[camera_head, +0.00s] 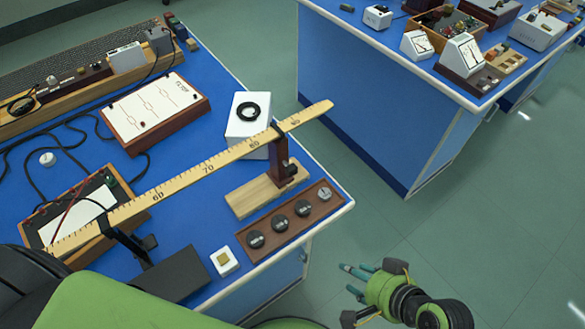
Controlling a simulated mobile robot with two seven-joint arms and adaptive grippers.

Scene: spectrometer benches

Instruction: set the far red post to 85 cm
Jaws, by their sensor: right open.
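A long yellow rule (185,178) slopes up to the right across the blue bench, with its right end past the bench's edge. The far red post (281,155) is dark red-brown and upright on a pale wooden base (245,197). It meets the rule between the 80 and 90 labels; the exact mark is too small to read. A black near stand (128,242) meets the rule left of the 60 label. My right gripper (372,292) is open and empty over the floor, right of the bench and apart from the post. My left gripper is not in view.
A wooden tray with several dark knobs (304,208) lies beside the post's base. A white box with a black ring (245,122) stands behind the rule. A white block (224,261) sits near the front edge. A second blue bench (380,110) stands back right, across open floor.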

